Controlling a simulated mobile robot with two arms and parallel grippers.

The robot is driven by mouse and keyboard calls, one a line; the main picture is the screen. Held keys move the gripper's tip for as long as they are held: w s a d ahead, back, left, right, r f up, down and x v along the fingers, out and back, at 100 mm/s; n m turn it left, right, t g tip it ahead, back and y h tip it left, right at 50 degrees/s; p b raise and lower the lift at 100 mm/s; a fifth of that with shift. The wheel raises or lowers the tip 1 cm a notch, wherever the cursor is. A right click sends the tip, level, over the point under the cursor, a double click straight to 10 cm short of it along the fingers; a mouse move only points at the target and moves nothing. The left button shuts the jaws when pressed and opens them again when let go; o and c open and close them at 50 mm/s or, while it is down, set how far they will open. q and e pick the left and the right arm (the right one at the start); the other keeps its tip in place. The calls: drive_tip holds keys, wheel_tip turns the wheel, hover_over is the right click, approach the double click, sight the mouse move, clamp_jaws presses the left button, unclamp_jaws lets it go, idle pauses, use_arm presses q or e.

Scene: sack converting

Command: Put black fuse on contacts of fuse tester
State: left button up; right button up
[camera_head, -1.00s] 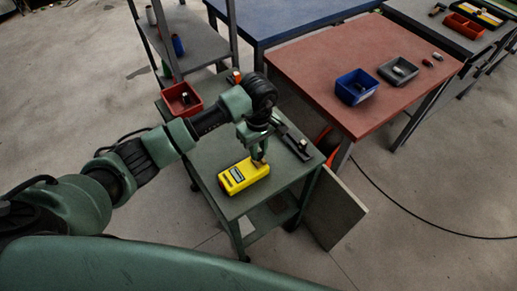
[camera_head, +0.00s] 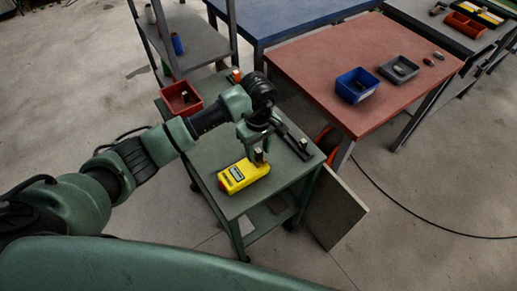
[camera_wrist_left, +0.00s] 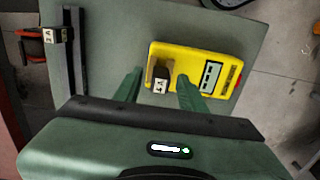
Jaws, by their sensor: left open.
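The yellow fuse tester (camera_head: 240,177) lies on the green cart; it also shows in the left wrist view (camera_wrist_left: 212,98). A black fuse (camera_wrist_left: 161,74) with a pale label stands at one end of the tester, in its contact area; in the head view it shows as a small dark block (camera_head: 259,156). The exact seating on the contacts is hidden. My left gripper (camera_head: 256,150) is open just above the tester. In the wrist view its two fingers (camera_wrist_left: 158,82) are apart, one on each side of the fuse. My right gripper is not in view.
A dark rail (camera_head: 292,138) on the cart carries another labelled fuse (camera_wrist_left: 57,35). A red bin (camera_head: 182,98) sits at the cart's back left corner. A blue bin (camera_head: 356,86) and a grey bin (camera_head: 399,69) stand on the red table (camera_head: 330,55).

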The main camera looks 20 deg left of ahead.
sight(259, 150)
use_arm(q)
drive_tip(key=shift+r+p, duration=0.6)
drive_tip(key=shift+r, duration=0.2)
drive_tip(key=shift+w+r+b, duration=0.1)
drive_tip(key=shift+r+b, duration=0.4)
drive_tip(key=shift+b, duration=0.45)
wheel_tip(259, 150, up, 10)
drive_tip(key=b, duration=0.3)
drive_tip(key=shift+r, duration=0.15)
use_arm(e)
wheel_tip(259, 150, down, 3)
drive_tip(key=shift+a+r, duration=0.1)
